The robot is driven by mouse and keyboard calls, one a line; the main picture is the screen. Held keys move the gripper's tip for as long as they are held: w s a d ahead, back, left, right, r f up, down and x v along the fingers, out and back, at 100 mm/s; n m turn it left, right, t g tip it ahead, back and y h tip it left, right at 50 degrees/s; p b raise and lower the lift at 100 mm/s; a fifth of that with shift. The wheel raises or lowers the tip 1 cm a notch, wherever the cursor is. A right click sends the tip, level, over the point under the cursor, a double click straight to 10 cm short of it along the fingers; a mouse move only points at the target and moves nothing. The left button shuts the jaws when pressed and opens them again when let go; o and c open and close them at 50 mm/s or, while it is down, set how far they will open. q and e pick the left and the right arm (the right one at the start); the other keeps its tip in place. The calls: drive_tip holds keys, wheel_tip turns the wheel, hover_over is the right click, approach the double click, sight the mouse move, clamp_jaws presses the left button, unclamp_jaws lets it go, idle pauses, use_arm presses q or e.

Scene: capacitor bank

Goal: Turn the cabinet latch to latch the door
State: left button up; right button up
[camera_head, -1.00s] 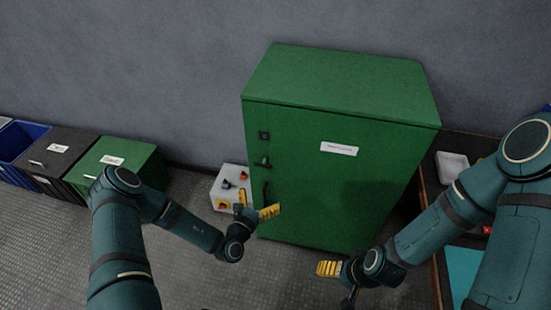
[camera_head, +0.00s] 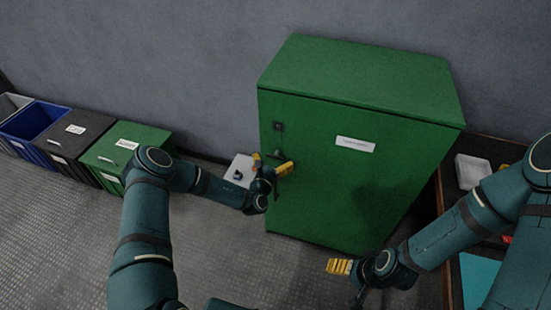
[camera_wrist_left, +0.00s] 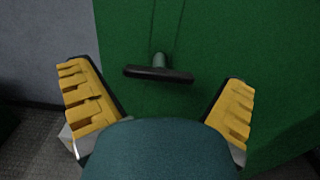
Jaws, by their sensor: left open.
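The green cabinet (camera_head: 340,190) stands against the wall with its door closed flush, as far as I can see. The dark latch handle (camera_wrist_left: 158,74) shows in the left wrist view, lying about level across the door, on a short round stem. My left gripper (camera_head: 271,165) is open in front of the door, its yellow fingers (camera_wrist_left: 88,100) to either side of the latch and apart from it. In the head view the gripper hides the latch. My right gripper (camera_head: 340,267) is low at the right, in front of the cabinet; its finger gap is not clear.
A small dark fitting (camera_head: 278,126) sits on the door above my left gripper. A grey control box (camera_head: 240,170) stands left of the cabinet, partly hidden. A green bin (camera_head: 125,150), black bin and blue bin line the wall. A table with a white tray (camera_head: 472,170) is at right.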

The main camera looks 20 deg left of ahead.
use_arm(q)
drive_tip(key=shift+w, duration=0.85)
drive_tip(key=shift+c, duration=0.3)
drive_tip(key=c, duration=1)
